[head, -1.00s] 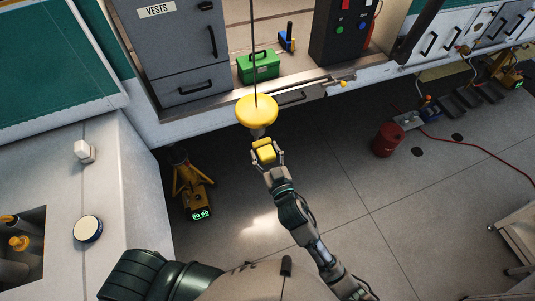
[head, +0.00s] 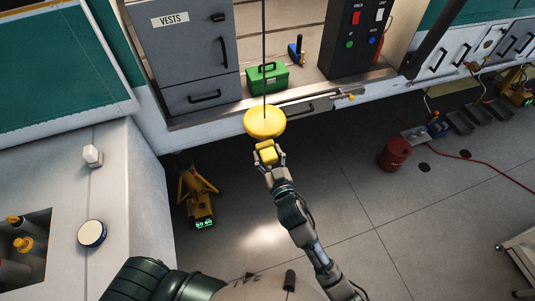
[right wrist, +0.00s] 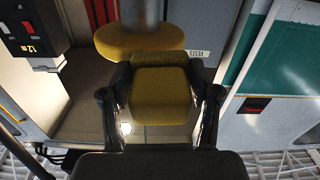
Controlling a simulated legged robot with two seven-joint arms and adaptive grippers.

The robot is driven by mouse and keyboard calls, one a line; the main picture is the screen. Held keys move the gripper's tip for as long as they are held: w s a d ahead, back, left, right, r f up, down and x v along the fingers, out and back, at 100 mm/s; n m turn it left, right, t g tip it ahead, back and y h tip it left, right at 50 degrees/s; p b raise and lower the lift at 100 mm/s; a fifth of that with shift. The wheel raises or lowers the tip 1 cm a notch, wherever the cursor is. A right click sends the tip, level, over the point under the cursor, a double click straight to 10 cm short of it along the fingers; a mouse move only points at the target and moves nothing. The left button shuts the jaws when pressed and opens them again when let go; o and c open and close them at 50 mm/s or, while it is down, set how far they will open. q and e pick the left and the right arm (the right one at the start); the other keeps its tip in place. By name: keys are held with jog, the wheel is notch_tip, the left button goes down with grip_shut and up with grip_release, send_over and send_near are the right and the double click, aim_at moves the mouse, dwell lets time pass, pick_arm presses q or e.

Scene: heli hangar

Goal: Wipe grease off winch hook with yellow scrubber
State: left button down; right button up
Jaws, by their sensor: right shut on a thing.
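The yellow scrubber (head: 267,153) is a small yellow block. My right gripper (head: 269,158) is shut on it. The right wrist view shows the scrubber (right wrist: 160,95) between the two dark fingers. A round yellow disc (head: 264,122) hangs on a thin dark cable just beyond the scrubber. It also shows behind the scrubber in the right wrist view (right wrist: 112,42), with a grey shaft. The winch hook is not clearly visible; the disc and gripper may hide it. I cannot tell whether the scrubber touches anything under the disc. My left gripper is not in view.
A green toolbox (head: 268,78) sits on the deck ahead, beside the grey vests cabinet (head: 190,60). A yellow jack (head: 196,195) stands on the floor at left. A red drum (head: 394,153) stands at right. The floor between is clear.

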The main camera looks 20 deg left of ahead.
aim_at(272, 164)
jog(key=shift+x, duration=0.95)
jog(key=shift+d, duration=0.1)
jog(key=shift+w+d, duration=1.8)
jog(key=shift+d, duration=0.85)
jog(key=shift+s+a, duration=0.6)
jog(key=shift+a, duration=0.35)
jog(key=shift+s+a, duration=0.65)
jog(key=shift+a, duration=0.3)
jog(key=shift+s+a, duration=0.6)
jog(key=shift+a, duration=0.3)
jog(key=shift+s+d, duration=0.25)
jog(key=shift+s, duration=0.05)
jog(key=shift+v, duration=2.55)
